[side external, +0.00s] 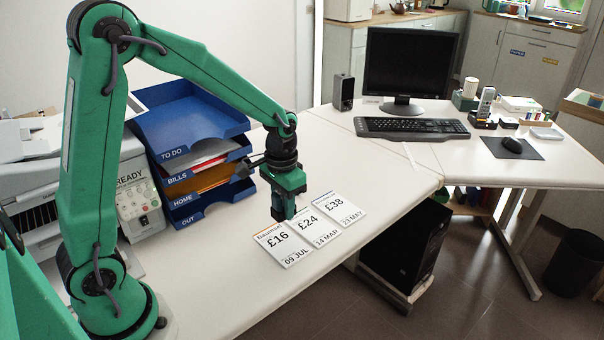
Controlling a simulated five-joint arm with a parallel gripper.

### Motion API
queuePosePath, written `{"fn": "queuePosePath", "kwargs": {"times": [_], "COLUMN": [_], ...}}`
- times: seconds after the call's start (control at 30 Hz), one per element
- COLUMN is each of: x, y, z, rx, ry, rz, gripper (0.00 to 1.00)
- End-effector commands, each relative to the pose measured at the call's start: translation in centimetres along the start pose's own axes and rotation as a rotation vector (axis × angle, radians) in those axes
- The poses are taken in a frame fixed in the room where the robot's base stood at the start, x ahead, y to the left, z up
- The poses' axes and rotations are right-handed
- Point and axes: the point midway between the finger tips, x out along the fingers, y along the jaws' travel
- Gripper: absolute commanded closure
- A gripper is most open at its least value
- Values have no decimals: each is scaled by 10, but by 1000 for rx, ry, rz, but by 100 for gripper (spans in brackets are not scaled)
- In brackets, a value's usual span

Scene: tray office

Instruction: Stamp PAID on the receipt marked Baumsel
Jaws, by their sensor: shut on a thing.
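Three white receipts lie side by side on the white desk. The right receipt (342,209) shows £38 and 23 MAY. My gripper (284,206) points down over the top edges of the left and middle receipts. It is shut on a small dark thing, seemingly the stamp, mostly hidden by the fingers. I cannot tell its exact height above the desk.
A blue tray stack (190,130) labelled TO DO, BILLS, HOME and OUT stands close left of my gripper. A printer (140,185) is beside it. The monitor (410,62) and keyboard (411,128) are farther back. The desk right of the receipts is clear up to its front edge.

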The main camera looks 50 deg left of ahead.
Motion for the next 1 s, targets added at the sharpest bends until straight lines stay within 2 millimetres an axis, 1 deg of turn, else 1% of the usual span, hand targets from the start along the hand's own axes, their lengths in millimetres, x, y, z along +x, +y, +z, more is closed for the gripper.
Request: {"fn": "queuePosePath", "kwargs": {"times": [0.03, 0.1, 0.2, 0.47, 0.63, 0.77, 1.0], "x": [4, 9, 12, 14, 20, 27, 46], "y": [8, 15, 21, 21, 21, 21, 21], "z": [3, 6, 8, 8, 8, 9, 8], "rx": [5, 3, 1, -1, 0, 0, 0], "ry": [-1, -1, 1, 0, 0, -1, -1], "rz": [0, 0, 0, 0, 0, 0, 0], "gripper": [84, 84, 84, 84, 84, 84, 84]}}
